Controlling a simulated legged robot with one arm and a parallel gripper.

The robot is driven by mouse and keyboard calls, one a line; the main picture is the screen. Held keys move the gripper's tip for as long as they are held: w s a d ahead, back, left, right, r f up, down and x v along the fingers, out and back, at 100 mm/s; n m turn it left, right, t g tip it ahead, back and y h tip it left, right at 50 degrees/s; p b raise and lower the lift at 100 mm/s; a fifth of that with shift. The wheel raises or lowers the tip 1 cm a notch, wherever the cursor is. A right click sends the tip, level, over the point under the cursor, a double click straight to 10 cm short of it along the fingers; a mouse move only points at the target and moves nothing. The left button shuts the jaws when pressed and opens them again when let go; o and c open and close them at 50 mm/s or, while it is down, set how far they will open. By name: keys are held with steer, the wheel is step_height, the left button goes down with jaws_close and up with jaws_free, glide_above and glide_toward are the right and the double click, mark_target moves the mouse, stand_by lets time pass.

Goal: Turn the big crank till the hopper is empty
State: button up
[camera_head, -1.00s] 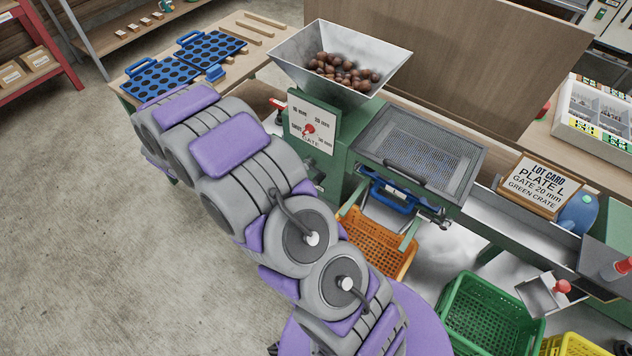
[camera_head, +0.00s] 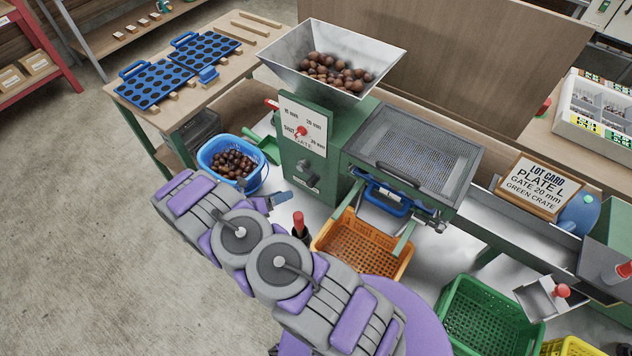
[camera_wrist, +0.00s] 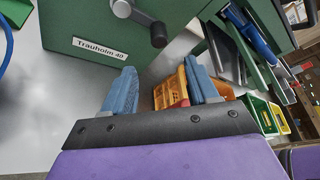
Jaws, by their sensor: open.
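The metal hopper (camera_head: 280,58) tops the green machine (camera_head: 340,130) and holds a pile of brown chestnuts (camera_head: 335,72). A crank (camera_head: 306,174) with a dark knob sits low on the machine's face. Its pale hub and dark arm also show in the wrist view (camera_wrist: 142,20), above the label "Trauholm 40". My gripper (camera_wrist: 163,85) is open, its two blue fingers apart and apparently empty. The crank lies beyond the fingertips, not between them. In the head view one blue fingertip (camera_head: 281,197) shows below the crank; the other is not clearly visible.
A blue bucket of chestnuts (camera_head: 205,152) stands left of the machine. An orange crate (camera_head: 345,268) and a green crate (camera_head: 455,318) stand below. A red-topped black object (camera_head: 299,226) is close to my wrist. A lot card (camera_head: 540,185) reads "PLATE L, GATE 20 mm, GREEN CRATE".

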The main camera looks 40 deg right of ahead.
mark_target(308, 185)
steer(key=b+x, duration=0.2)
steer(key=x, duration=1.2)
steer(key=shift+d+f+b, duration=0.2)
steer(key=shift+f+b, duration=0.05)
steer(key=shift+b, duration=0.05)
steer(key=shift+a+r, duration=0.15)
steer(key=shift+a, duration=0.2)
steer(key=shift+d, duration=0.35)
steer(key=shift+c, duration=0.6)
steer(key=shift+d, duration=0.25)
steer(key=c, duration=0.3)
steer(key=shift+w+a, duration=0.1)
steer(key=shift+a, duration=0.1)
jaws_close()
